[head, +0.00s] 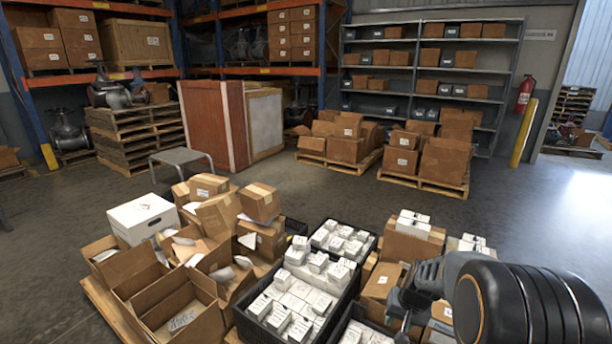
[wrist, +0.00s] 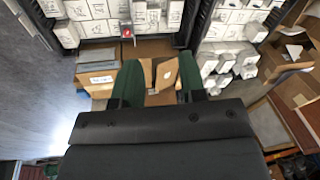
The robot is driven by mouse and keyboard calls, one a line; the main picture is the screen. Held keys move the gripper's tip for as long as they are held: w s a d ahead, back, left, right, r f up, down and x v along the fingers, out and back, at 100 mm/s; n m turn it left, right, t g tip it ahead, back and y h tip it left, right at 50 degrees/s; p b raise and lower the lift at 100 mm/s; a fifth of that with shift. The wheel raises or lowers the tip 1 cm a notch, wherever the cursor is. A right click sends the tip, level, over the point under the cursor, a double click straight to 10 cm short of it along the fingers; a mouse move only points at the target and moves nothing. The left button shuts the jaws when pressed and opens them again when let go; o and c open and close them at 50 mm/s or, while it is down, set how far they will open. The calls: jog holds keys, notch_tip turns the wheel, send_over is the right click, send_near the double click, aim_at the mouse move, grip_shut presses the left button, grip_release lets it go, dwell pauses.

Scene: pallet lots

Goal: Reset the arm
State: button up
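My arm reaches in from the lower right of the head view, with my gripper (head: 402,318) low over the cartons at the right of the pallet load. In the wrist view my gripper (wrist: 160,82) shows two green fingers spread apart, with a clear gap and nothing held between them. Brown cartons (wrist: 120,52) lie beyond and below the fingers. The fingertips are hard to make out in the head view.
Black crates (head: 252,318) full of small white boxes stand beside open cartons (head: 180,310) and a white box (head: 142,218). Pallets of cartons (head: 440,187), shelving (head: 430,58) and a grey stool (head: 181,155) stand farther back. Floor on the right is clear.

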jog(key=s+a+r+n+p, duration=0.1)
jog(key=s+r+p, duration=0.4)
jog(key=r, duration=0.5)
jog(key=s+a+r+n+t+h+p, duration=0.1)
jog(key=s+a+r+p, duration=0.3)
jog(key=r, duration=0.6)
jog(key=s+a+r+n+p, duration=0.2)
jog(key=s+r+p, duration=0.4)
jog(key=r, duration=0.4)
jog(key=shift+a+t, duration=0.3)
jog(key=shift+a, duration=0.15)
